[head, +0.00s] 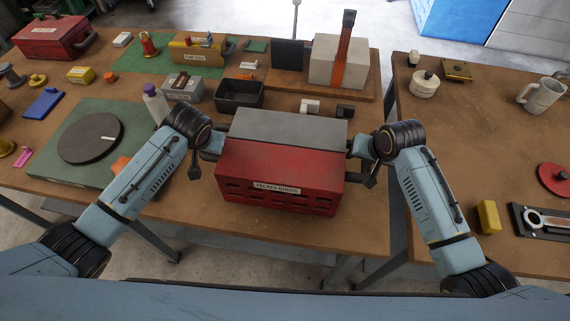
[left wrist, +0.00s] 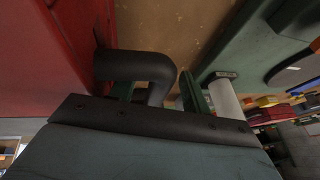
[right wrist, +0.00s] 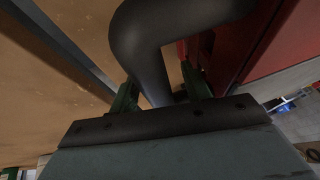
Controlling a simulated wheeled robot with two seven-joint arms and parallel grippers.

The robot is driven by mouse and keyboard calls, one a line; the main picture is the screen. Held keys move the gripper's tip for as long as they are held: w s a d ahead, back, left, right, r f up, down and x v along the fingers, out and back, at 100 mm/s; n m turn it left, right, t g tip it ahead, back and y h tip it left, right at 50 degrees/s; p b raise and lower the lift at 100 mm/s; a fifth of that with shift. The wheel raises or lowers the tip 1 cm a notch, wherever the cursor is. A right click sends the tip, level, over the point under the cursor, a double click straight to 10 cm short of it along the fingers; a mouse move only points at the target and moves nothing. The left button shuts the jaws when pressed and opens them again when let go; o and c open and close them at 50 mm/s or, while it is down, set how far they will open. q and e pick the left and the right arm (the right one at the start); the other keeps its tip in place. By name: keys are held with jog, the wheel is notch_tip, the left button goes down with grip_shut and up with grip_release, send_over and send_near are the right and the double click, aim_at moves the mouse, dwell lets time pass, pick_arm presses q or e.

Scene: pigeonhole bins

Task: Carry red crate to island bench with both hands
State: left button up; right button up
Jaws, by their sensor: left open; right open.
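The red crate (head: 280,180) has a grey top and a label on its front. It stands on the brown bench (head: 352,232), close to the front edge. My left gripper (head: 205,152) is open at the crate's left side; in the left wrist view its fingers (left wrist: 158,92) stand on either side of a dark bent handle (left wrist: 135,66). My right gripper (head: 362,160) is open at the right side; in the right wrist view its fingers (right wrist: 160,90) stand on either side of the other dark handle (right wrist: 150,50). I cannot tell which bench is the island bench.
Behind the crate are a black bin (head: 240,94) and a grey box with an orange strap (head: 338,62). A white bottle (head: 155,103) and a green board with a dark disc (head: 90,138) are left. A second bench (head: 455,130) stands right across a narrow gap.

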pick_arm(q)
grip_shut()
pick_arm(e)
grip_shut()
pick_arm(q)
jog(key=shift+r, duration=0.2)
pick_arm(e)
jog(key=shift+w+r, duration=0.1)
jog(key=shift+r, duration=0.1)
